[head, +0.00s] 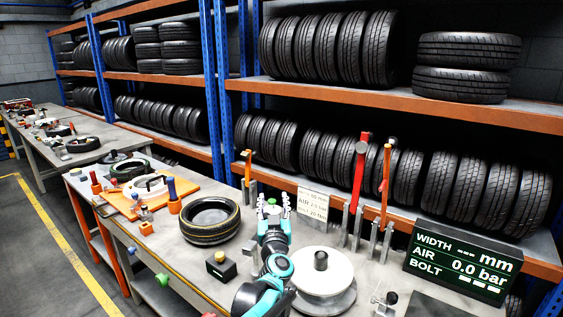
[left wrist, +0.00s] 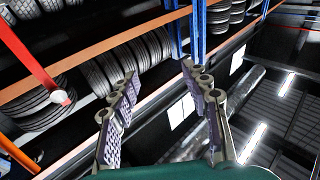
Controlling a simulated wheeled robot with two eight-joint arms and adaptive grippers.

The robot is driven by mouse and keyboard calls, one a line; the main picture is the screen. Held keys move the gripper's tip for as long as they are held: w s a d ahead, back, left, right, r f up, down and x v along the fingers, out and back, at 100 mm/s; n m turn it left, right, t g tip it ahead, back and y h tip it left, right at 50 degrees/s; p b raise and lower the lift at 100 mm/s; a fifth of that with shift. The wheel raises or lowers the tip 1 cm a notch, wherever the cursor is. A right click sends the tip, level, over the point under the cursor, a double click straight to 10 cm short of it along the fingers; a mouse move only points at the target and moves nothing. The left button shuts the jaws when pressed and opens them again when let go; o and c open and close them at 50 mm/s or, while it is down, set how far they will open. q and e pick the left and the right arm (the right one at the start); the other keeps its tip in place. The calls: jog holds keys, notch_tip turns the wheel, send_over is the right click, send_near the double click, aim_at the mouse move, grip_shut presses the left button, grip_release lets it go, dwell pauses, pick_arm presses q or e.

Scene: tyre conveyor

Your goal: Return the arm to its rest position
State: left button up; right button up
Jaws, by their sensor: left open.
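My left arm reaches in over the workbench (head: 190,258) in the head view, with teal and black links. Its gripper (head: 273,205) points up and away from me, above the bench between a tyre and a white round plate. In the left wrist view the two fingers of the gripper (left wrist: 160,95) stand wide apart with nothing between them. The gripper is open and empty. Behind the fingers the wrist view shows shelf tyres, a blue post and a dark area with lights. My right gripper is in neither view.
A tyre (head: 210,220) lies flat on the bench left of the gripper. A white round plate (head: 320,272) is close on the right. Upright tools, including a red-handled one (head: 360,170), and a display (head: 462,264) stand further right. Tyre shelves (head: 420,103) rise behind.

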pick_arm(q)
jog(key=s+a+m+g+h, duration=0.2)
jog(key=s+m+g+h, duration=0.3)
jog(key=s, duration=0.9)
jog(key=s+a+f+n+g+y, duration=0.2)
jog(key=s+a+f+g, duration=0.2)
jog(key=s+f, duration=0.6)
jog(key=s+a+f+n+g+y, duration=0.2)
jog(key=s+a+f, duration=0.7)
jog(key=s, duration=0.6)
jog(key=shift+s+f+g, duration=0.4)
jog(key=shift+f+g, duration=0.25)
jog(key=shift+g, duration=0.25)
